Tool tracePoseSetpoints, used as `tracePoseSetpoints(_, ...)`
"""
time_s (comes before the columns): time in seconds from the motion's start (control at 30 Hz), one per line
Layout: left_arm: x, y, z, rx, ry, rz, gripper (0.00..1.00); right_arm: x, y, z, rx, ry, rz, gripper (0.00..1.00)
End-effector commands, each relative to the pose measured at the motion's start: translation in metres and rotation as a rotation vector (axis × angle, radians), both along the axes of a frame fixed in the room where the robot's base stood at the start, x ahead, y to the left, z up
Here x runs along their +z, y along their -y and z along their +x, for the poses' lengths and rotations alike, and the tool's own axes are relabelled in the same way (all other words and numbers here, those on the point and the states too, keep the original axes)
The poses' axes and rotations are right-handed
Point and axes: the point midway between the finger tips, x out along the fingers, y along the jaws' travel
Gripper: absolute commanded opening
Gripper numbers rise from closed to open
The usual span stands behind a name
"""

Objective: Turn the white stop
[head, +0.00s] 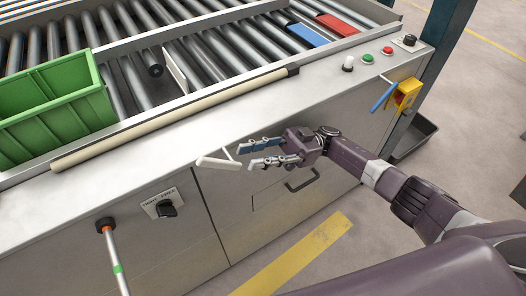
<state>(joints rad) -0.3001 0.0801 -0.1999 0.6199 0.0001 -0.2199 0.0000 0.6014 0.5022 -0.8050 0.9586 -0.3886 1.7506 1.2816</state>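A white lever (218,163) with a rounded bar and a short stem shows at the machine's front face, below the top edge. A white upright plate (175,72) also stands between the rollers; I cannot tell which of the two is the white stop. My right gripper (254,154) is just right of the white lever, with its fingers pointing left at it. Its two fingers are apart, with a gap between them and nothing held. I cannot tell whether a fingertip touches the lever. My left gripper is not in view.
A green crate (55,110) sits on the rollers at left, behind a beige rail (170,118). Buttons (368,58) and a blue-handled yellow box (406,93) are at right.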

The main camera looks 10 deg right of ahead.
Motion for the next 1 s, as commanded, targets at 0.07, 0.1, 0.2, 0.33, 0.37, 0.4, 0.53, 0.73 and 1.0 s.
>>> tracePoseSetpoints(0.07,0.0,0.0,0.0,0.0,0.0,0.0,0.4,-0.004,0.009,0.004,-0.002,-0.001,0.0,0.26)
tracePoseSetpoints(0.1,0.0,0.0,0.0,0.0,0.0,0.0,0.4,-0.006,0.012,0.005,-0.001,0.0,0.0,0.26)
tracePoseSetpoints(0.2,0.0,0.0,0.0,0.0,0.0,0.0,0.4,-0.008,0.018,0.007,-0.001,-0.001,0.001,0.26)
tracePoseSetpoints(0.33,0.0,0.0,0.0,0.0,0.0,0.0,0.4,-0.01,0.023,0.008,0.0,0.0,0.001,0.26)
tracePoseSetpoints(0.37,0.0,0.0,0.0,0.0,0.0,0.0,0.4,-0.011,0.023,0.008,0.0,0.0,0.001,0.26)
tracePoseSetpoints(0.4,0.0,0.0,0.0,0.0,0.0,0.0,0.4,-0.011,0.024,0.008,0.0,0.0,0.001,0.26)
tracePoseSetpoints(0.53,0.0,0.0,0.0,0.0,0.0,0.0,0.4,-0.011,0.024,0.008,0.001,0.0,0.001,0.26)
tracePoseSetpoints(0.73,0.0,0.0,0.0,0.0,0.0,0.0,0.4,-0.011,0.024,0.008,0.0,0.0,0.001,0.26)
tracePoseSetpoints(1.0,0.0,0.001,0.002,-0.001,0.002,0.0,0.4,-0.011,0.024,0.008,0.0,0.0,0.001,0.26)
